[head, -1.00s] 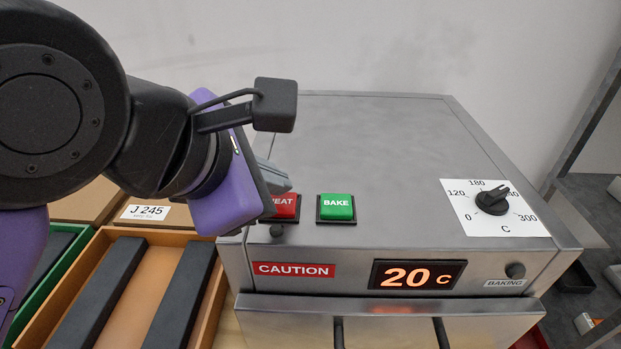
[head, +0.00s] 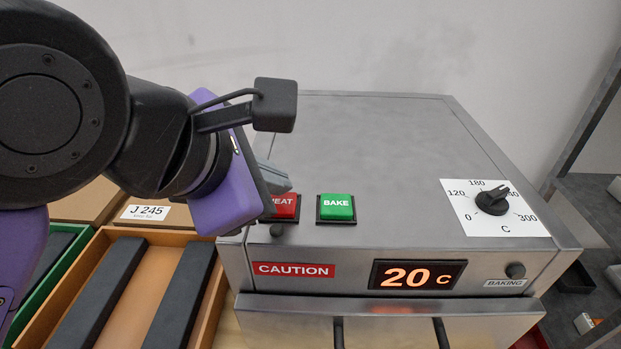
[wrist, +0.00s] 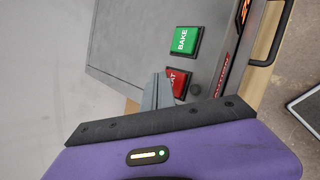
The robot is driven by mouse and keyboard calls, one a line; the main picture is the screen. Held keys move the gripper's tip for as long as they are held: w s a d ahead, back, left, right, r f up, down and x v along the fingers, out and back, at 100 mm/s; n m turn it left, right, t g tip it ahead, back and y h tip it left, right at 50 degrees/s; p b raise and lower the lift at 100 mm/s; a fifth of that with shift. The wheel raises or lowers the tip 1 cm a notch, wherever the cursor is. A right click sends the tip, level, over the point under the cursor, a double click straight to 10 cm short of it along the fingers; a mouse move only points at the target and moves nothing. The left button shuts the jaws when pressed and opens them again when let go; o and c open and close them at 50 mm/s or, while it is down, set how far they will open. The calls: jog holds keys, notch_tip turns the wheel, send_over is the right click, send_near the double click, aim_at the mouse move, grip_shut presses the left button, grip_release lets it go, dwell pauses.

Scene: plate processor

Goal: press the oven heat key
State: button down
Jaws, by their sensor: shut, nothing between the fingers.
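The oven (head: 400,130) is a grey metal box with a red HEAT key (head: 286,206) on its top near the front left corner. My gripper (head: 280,186) is shut and empty, its fingertips at the key's left and far side in the head view. They cover part of the key's lettering. In the wrist view the red key (wrist: 178,82) shows beside the grey fingers (wrist: 158,90), partly hidden by them. I cannot tell whether the fingertips touch the key.
A green BAKE key (head: 336,207) sits right of the red key. A temperature dial (head: 491,200) is further right. The front display (head: 417,275) reads 20 C. A wooden tray (head: 214,297) with dark bars stands left of the oven.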

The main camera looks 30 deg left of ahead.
jog(key=shift+f+b, duration=0.6)
jog(key=shift+b, duration=0.45)
jog(key=shift+r, duration=0.2)
dwell(0.4)
jog(key=shift+r, duration=0.4)
notch_tip(320, 180, up, 6)
jog(key=p, duration=0.1)
jog(key=shift+p, duration=0.3)
dwell(0.3)
dwell(0.4)
